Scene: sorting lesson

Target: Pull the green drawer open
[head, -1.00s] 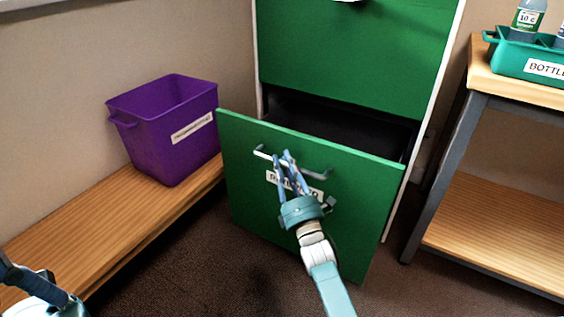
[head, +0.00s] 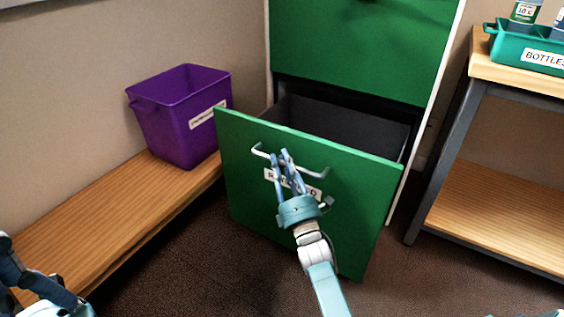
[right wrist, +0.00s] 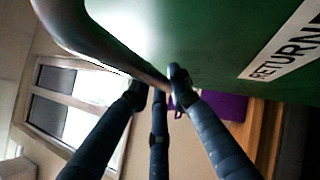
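The green drawer (head: 350,221) is the lower one of a green-fronted cabinet and stands well open, its dark grey inside showing from above. Its front carries a grey bar handle (head: 318,174) and a white label partly hidden by my fingers. My right gripper (head: 279,156) is at the handle's left part, its fingers closed around the bar. In the right wrist view the handle (right wrist: 88,42) runs in between the fingertips (right wrist: 158,90). My left gripper (head: 14,268) is only partly in view at the lower left corner, away from the drawer.
A purple bin (head: 178,125) stands on a low wooden bench (head: 120,212) left of the drawer. At right is a wooden shelf unit (head: 500,215) with a green bottle crate (head: 520,52) on top. The upper green drawer (head: 360,50) is shut. Brown carpet lies in front.

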